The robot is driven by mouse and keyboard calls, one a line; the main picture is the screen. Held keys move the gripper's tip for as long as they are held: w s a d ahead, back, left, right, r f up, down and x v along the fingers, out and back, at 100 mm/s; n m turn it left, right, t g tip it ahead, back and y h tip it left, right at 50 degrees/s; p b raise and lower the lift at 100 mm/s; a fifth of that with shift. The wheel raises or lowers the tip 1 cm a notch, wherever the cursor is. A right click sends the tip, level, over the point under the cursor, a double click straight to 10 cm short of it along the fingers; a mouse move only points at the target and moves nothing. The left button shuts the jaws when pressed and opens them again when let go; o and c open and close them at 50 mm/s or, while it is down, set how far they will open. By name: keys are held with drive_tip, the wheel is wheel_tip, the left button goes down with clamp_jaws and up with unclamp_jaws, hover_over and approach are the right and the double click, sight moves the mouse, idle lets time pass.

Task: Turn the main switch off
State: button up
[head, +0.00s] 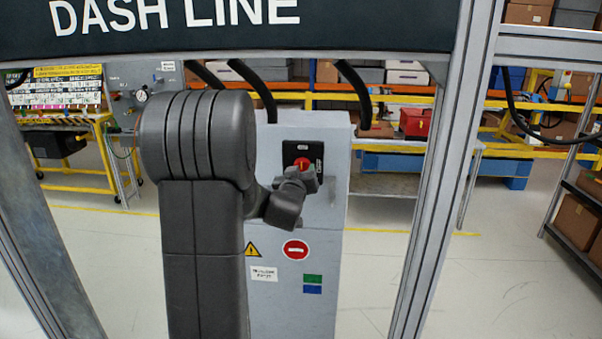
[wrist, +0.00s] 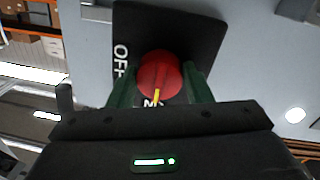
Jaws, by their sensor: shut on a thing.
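The main switch is a red round knob (head: 303,163) on a black plate (head: 291,150), high on the front of a grey cabinet (head: 332,200). In the wrist view the red knob (wrist: 158,72) sits between the two green fingers of my gripper (wrist: 160,88), which is shut on it. A yellow mark on the knob points down in that view, toward white lettering partly hidden by the gripper. The word OFF stands on the plate, left of the knob. In the head view my gripper (head: 301,178) is at the knob and hides its lower part.
A warning triangle (head: 252,249), a red round sign (head: 295,249) and green and blue labels are on the cabinet below. Metal frame posts (head: 440,180) stand in front on both sides, under a dark DASH LINE sign (head: 370,25). Dark cables hang above the cabinet.

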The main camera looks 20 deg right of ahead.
drive_tip(key=shift+f, duration=0.1)
drive_tip(key=shift+a+r+m+y+b, duration=0.1)
drive_tip(key=shift+m+y+b, duration=0.1)
drive_tip(key=shift+m+b, duration=2.25)
drive_tip(key=shift+d+r+m+y+b, duration=0.1)
drive_tip(key=shift+r+m+y+b, duration=0.1)
drive_tip(key=shift+m+b, duration=2.25)
drive_tip(key=shift+a+r+m+y+b, duration=0.15)
drive_tip(key=shift+m+b, duration=1.15)
drive_tip(key=shift+m, duration=2.3)
drive_tip(key=shift+f+y, duration=0.1)
drive_tip(key=shift+y, duration=0.15)
drive_tip(key=o, duration=1)
drive_tip(key=f+v, duration=0.1)
drive_tip(key=v, duration=1.2)
drive_tip(key=shift+s+a+r+p, duration=0.25)
drive_tip(key=shift+s+r+p, duration=0.1)
drive_tip(key=shift+r, duration=0.15)
